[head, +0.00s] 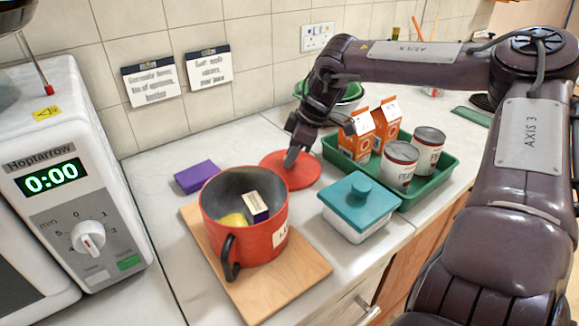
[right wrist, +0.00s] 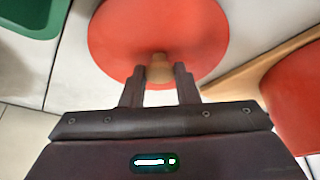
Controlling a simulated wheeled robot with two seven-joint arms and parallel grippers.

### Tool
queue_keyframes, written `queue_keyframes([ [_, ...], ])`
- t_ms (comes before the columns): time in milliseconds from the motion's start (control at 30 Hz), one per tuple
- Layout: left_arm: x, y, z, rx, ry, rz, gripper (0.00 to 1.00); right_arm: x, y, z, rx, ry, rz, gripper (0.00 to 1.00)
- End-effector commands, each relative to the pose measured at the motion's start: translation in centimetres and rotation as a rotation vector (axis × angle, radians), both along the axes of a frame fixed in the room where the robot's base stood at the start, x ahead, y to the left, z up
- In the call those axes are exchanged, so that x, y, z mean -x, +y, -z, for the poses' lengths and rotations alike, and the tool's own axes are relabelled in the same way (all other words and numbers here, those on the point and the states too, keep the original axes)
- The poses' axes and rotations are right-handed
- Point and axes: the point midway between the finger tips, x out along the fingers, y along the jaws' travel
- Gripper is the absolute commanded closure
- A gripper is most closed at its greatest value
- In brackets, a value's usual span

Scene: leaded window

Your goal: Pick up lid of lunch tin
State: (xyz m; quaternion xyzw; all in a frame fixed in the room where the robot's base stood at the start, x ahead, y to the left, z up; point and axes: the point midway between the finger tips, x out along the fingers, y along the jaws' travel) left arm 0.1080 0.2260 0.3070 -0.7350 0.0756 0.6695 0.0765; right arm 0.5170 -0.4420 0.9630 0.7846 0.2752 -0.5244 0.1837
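The lunch tin (head: 262,240) is a red pot with a dark handle and a partly hidden label, standing uncovered on a wooden board. Its lid (head: 312,173) is a flat red disc behind the tin on the counter, and looks level. In the right wrist view the lid (right wrist: 200,35) has a small wooden knob (right wrist: 159,66) near its front edge. My right gripper (head: 291,158) is over the lid. The knob is hidden in the head view. My left gripper is not in view.
A teal-lidded box (head: 350,217) stands right of the tin. A green tray (head: 432,185) with cartons and cans is behind it. A purple box (head: 198,176) lies left of the lid. A microwave (head: 70,170) fills the left. Inside the tin are a small box and something yellow.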

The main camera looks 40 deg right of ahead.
Motion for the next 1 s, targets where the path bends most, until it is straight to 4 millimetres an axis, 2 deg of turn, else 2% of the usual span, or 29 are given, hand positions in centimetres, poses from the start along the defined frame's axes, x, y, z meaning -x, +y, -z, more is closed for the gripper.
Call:
queue_keyframes([
  [33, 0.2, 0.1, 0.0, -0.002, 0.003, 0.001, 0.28, 0.0, 0.0, 0.0, 0.000, 0.000, 0.000, 0.87],
  [100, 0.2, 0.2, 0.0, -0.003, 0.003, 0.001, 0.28, 0.0, 0.0, 0.0, 0.000, 0.000, 0.000, 0.95],
  [367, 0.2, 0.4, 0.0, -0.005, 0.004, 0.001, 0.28, 0.0, 0.0, -0.2, 0.000, -0.001, 0.000, 0.95],
  [567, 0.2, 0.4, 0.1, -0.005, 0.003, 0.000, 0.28, -0.1, 0.0, -1.6, 0.002, -0.004, 0.000, 0.95],
  [767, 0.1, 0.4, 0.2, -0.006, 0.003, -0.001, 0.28, -0.2, 0.0, -5.4, 0.004, -0.007, 0.000, 0.95],
  [1000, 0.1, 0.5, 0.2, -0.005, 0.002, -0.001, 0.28, -0.1, 0.0, -12.2, 0.004, -0.006, 0.001, 0.95],
])
